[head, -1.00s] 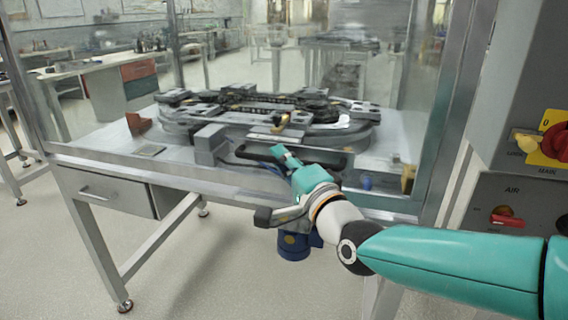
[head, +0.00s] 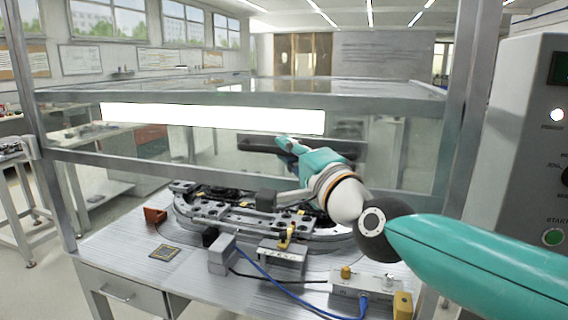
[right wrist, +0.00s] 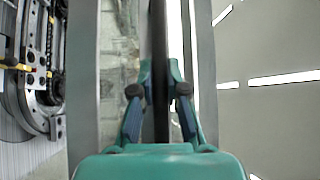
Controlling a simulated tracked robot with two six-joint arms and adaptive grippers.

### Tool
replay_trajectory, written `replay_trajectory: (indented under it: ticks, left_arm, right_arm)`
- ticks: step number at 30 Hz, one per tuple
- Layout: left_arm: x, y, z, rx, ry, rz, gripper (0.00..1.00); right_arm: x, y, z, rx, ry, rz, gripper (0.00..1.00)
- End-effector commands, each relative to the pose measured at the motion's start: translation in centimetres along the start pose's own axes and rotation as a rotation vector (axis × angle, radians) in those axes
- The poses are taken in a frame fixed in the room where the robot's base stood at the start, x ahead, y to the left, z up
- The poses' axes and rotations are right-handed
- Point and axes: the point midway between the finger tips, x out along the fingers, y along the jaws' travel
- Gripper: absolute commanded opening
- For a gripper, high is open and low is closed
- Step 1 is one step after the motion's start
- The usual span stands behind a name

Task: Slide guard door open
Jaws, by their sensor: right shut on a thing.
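The guard door is a clear panel in a grey metal frame, with its lower rail (head: 110,166) well above the table and the space below it open. A black bar handle (head: 258,144) runs across the lower part of the door. My right gripper (head: 284,144) is shut on this handle, with bar showing on both sides of it. In the right wrist view, the two fingers of the right gripper (right wrist: 159,92) press on either side of the dark handle (right wrist: 159,45). My left gripper is not in view.
The ring track (head: 235,216) lies on the table (head: 120,245) below the raised door. An orange-brown block (head: 154,215) stands at its left. A grey control cabinet (head: 520,130) stands close on the right. A grey post (head: 465,120) stands beside the cabinet.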

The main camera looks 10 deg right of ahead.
Motion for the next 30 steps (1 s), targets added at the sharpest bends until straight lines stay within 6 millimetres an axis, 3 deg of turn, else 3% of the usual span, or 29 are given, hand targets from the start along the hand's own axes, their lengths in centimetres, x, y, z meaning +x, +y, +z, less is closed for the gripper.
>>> replay_trajectory:
  ticks: [1,9,26,27,30]
  left_arm:
    - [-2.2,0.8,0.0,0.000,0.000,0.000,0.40]
    - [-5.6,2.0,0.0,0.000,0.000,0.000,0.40]
    - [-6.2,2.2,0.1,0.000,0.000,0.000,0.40]
    - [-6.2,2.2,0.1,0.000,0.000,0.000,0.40]
    - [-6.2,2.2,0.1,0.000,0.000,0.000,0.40]
  right_arm:
    - [0.3,-2.8,-0.6,0.002,0.006,-0.007,0.00]
    - [0.9,-6.8,-1.1,0.002,0.007,-0.007,0.00]
    - [1.0,-7.6,-1.3,0.001,0.007,-0.005,0.00]
    - [1.0,-7.6,-1.3,0.001,0.007,-0.005,0.18]
    - [1.0,-7.6,-1.2,0.001,0.006,-0.004,0.25]
